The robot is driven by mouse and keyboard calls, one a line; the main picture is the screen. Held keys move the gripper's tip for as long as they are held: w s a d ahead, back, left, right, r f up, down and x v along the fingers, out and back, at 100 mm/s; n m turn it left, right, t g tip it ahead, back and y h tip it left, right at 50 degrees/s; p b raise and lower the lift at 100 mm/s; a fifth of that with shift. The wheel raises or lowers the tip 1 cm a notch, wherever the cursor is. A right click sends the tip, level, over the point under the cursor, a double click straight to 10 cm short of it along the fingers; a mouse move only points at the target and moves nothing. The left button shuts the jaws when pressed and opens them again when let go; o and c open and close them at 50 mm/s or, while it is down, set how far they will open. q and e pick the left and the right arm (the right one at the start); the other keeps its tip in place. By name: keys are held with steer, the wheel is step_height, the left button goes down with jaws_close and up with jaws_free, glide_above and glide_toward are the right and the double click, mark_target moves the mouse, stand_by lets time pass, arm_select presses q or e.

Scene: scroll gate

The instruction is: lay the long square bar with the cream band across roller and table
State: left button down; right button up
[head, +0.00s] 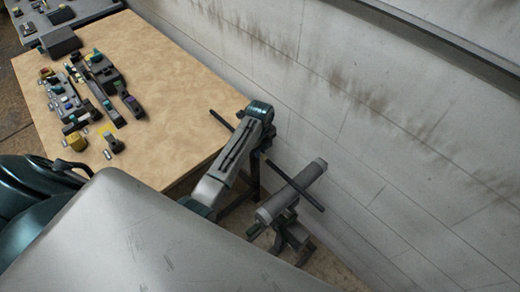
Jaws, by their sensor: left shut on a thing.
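The long dark square bar (283,175) runs diagonally from over the table's right corner to over the roller. A small cream band (263,154) shows near its middle. My left gripper (257,150) is shut on the bar near its middle; my arm hides most of the fingers and part of the bar. The bar's left end is above the wooden table (165,85) and its right end passes over the grey roller (292,191). I cannot tell whether it touches either one. My right gripper is not in view.
Several dark tools and blocks (95,85) lie on the left part of the table, with a yellow block (76,142) near its front. The table's right half is clear. A pale stained wall (390,110) runs close behind table and roller.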

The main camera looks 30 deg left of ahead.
arm_select(q)
steer(key=shift+f, duration=0.2)
stand_by(0.5)
steer(key=c, duration=1.4)
jaws_free()
steer(key=shift+o, duration=0.2)
step_height(320, 180, up, 8)
steer(key=b, duration=0.2)
steer(key=shift+f+b, duration=0.2)
steer(key=shift+b, duration=0.2)
steer(key=shift+r+p, duration=0.35)
steer(key=shift+r, duration=1.3)
